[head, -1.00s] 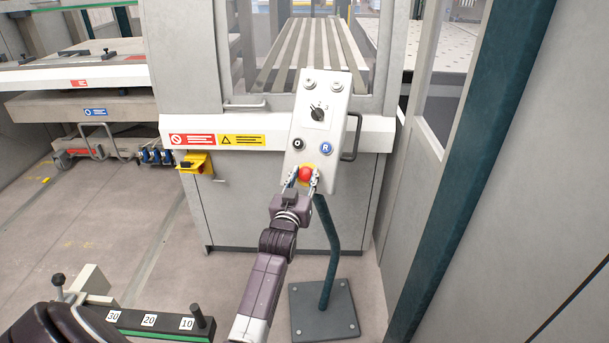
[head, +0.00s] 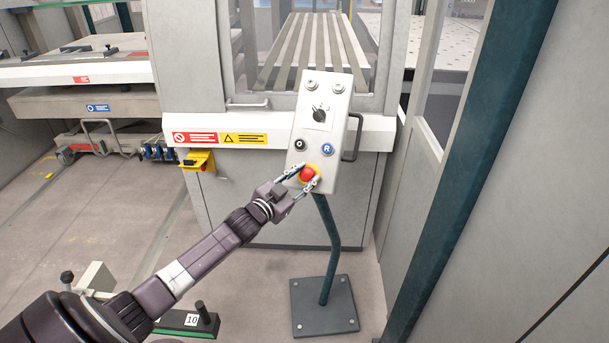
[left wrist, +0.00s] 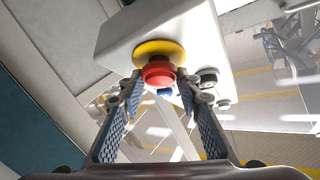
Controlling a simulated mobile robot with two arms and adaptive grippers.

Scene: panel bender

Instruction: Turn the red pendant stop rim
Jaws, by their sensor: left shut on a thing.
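The red stop button (head: 308,174) sits on a yellow disc (head: 315,167) at the lower end of the tilted white pendant box (head: 320,120). The red button also shows in the left wrist view (left wrist: 159,71), with the yellow disc (left wrist: 160,49) behind it. My left gripper (head: 307,176) comes from the lower left and is shut on the red rim, one finger on each side. In the left wrist view its two fingers (left wrist: 159,88) flank the button. My right gripper is in neither view.
The pendant stands on a dark green post (head: 329,245) with a square floor plate (head: 324,306). A grey machine cabinet (head: 230,200) stands behind. A green column (head: 460,150) rises at the right.

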